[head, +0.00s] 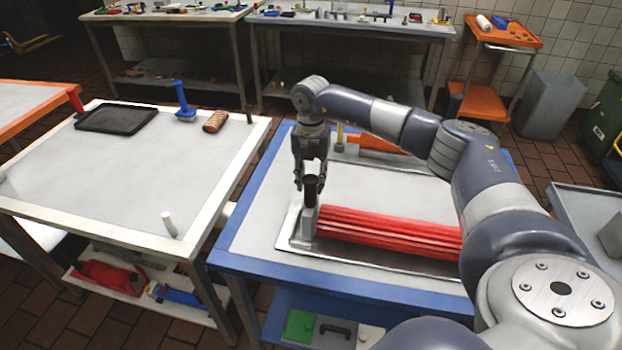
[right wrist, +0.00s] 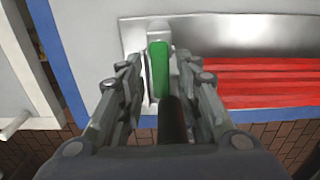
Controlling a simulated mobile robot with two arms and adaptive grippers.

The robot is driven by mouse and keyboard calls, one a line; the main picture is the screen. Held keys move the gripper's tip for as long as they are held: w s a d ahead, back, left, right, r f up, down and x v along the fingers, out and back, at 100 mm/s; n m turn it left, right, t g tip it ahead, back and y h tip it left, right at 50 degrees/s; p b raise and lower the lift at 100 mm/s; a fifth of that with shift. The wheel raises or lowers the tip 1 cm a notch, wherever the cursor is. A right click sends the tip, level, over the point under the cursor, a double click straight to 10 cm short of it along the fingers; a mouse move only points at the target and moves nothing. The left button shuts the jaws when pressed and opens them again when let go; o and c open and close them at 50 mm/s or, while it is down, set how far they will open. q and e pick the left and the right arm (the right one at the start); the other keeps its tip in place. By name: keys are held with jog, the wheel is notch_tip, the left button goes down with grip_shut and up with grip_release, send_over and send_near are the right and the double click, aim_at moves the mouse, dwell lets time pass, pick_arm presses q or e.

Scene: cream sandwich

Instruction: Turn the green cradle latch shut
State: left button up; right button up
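The green latch (right wrist: 160,63) shows in the right wrist view as a green bar on a grey metal cradle block. In the head view this block (head: 309,222) stands at the left end of a bundle of red rods (head: 390,230). A dark upright round post (head: 311,190), also in the right wrist view (right wrist: 172,120), rises beside the latch. My right gripper (head: 310,178) points down over the block. Its fingers, apart in the right wrist view (right wrist: 160,88), stand either side of the post and latch; contact cannot be told. My left gripper is not in view.
The cradle sits on a metal tray (head: 288,240) on a blue-edged table (head: 240,245). An orange tool (head: 375,145) lies behind it. The white table (head: 100,175) at left holds a black tray (head: 117,119), a blue-handled tool (head: 183,105) and a white cylinder (head: 169,224).

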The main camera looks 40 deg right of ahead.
dwell(0.3)
notch_tip(320, 180, up, 12)
dwell(0.4)
dwell(0.4)
